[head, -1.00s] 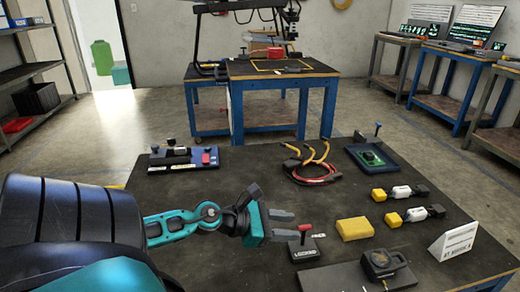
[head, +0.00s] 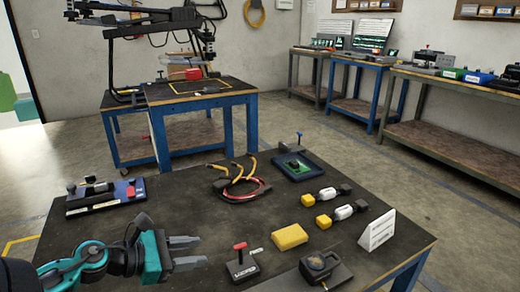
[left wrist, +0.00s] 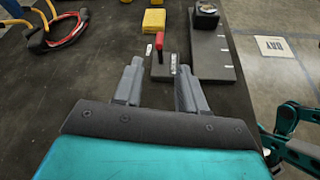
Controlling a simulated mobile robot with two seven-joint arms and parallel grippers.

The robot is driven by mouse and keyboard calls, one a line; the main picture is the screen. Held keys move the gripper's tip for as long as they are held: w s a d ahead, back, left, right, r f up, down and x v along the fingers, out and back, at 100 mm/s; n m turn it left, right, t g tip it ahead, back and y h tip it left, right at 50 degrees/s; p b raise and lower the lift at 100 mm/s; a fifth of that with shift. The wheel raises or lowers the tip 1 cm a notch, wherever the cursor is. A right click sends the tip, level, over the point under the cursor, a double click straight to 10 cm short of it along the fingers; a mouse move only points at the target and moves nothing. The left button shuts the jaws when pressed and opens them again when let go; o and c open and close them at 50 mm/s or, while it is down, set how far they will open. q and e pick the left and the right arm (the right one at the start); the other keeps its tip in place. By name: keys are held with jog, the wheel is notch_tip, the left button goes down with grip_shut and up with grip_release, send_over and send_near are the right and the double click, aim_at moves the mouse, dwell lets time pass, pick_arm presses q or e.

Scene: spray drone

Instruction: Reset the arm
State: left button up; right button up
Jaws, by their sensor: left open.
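My left gripper (head: 188,252) reaches in from the lower left of the head view, over the dark table (head: 180,205). Its two grey fingers are apart with nothing between them; in the left wrist view the left gripper (left wrist: 158,85) is open and empty too. A small black block with a red T-handle (head: 241,262) and a "LOCKED" label stands just right of the fingertips. In the left wrist view the red handle (left wrist: 159,44) shows just beyond the fingertips, apart from them. My right gripper is not seen in the head view.
A yellow block (head: 290,237), a black device on a plate (head: 322,268) and a white sign (head: 377,231) lie to the right. Cables with yellow clamps (head: 240,182), a green-board tray (head: 300,168) and a blue-based fixture (head: 103,195) stand farther back. A drone bench (head: 200,95) is behind.

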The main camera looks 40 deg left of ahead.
pick_arm(q)
jog(key=s+d+f+m+g+y+p, duration=0.1)
jog(key=d+f+m+p, duration=0.1)
jog(key=d+m+p, duration=0.4)
jog(key=s+d+f+m+y+p, duration=0.1)
jog(key=d+m+p, duration=0.4)
jog(key=d+m, duration=1.1)
jog(key=f+m, duration=0.1)
jog(key=m, duration=0.8)
jog(key=shift+d+f+m+g+y+p, duration=0.15)
jog(key=shift+f+m+g+y+p, duration=0.15)
jog(key=shift+g+y+p, duration=0.1)
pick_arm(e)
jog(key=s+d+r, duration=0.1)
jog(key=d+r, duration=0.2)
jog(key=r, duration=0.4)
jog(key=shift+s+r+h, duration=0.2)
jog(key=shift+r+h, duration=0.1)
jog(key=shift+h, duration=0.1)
